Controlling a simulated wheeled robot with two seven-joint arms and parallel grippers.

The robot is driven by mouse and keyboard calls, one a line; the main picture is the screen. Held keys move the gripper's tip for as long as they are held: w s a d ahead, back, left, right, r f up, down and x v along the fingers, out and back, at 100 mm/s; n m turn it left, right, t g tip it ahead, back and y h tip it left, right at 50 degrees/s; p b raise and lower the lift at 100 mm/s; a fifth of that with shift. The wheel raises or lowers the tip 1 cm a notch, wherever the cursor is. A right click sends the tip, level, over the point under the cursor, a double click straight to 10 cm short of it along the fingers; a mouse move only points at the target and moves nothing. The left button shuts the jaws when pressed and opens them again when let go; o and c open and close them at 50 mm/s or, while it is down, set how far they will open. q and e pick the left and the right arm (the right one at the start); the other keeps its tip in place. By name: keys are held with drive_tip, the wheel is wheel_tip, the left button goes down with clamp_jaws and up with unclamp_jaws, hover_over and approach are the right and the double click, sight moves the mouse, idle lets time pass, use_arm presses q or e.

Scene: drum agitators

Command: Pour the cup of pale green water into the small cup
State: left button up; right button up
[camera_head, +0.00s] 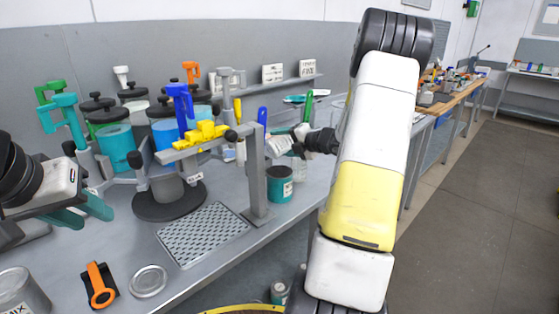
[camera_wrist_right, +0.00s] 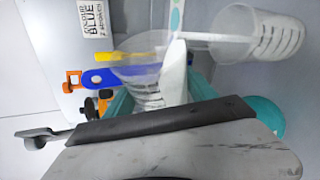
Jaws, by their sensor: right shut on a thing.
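My right gripper (camera_head: 282,145) reaches over the bench near the stand, its tips partly hidden by its wrist. In the right wrist view its teal fingers (camera_wrist_right: 202,88) are shut on a clear cup (camera_wrist_right: 143,72) with dark markings, apparently tilted. I cannot make out pale green water in it. A second clear cup (camera_wrist_right: 268,35) with printed marks shows beyond, at the upper right; I cannot tell which is the small cup. My left gripper (camera_head: 82,212) has teal fingers apart and is empty, above the bench at the left.
A grey stand (camera_head: 257,185) with a yellow clamp (camera_head: 203,136) and a perforated plate (camera_head: 203,234) are left of the right gripper. A teal can (camera_head: 280,186) stands below it. Several lidded drums (camera_head: 115,142) line the back. An orange-handled tool (camera_head: 99,283) and a round lid (camera_head: 148,281) lie in front.

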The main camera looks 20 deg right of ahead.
sight(275, 143)
idle(0.4)
drive_tip(key=shift+a+r+n+h, duration=0.2)
drive_tip(key=shift+r+n+h, duration=0.25)
drive_tip(key=shift+n, duration=0.25)
drive_tip(key=shift+r+n+h, duration=0.25)
drive_tip(key=shift+n+h, duration=0.2)
drive_tip(key=shift+n, duration=0.15)
drive_tip(key=shift+d+f+n+h, duration=0.2)
drive_tip(key=shift+f+n+h, duration=0.05)
drive_tip(key=shift+n+h, duration=0.15)
drive_tip(key=shift+a, duration=0.1)
drive_tip(key=shift+f+n, duration=0.3)
drive_tip(key=a+n+h, duration=0.1)
drive_tip(key=a+r+n+h+b, duration=0.1)
drive_tip(key=shift+s+a+n, duration=0.1)
drive_tip(key=shift+a+n, duration=0.05)
drive_tip(key=shift+n, duration=0.15)
drive_tip(key=shift+a+f+n+h+b, duration=0.35)
drive_tip(key=shift+a+n+h+b, duration=0.15)
drive_tip(key=shift+n+h+b, duration=0.25)
drive_tip(key=shift+s+a+f+n+h+b, duration=0.1)
drive_tip(key=shift+a+f+n+h+b, duration=0.1)
drive_tip(key=shift+n+h+b, duration=0.2)
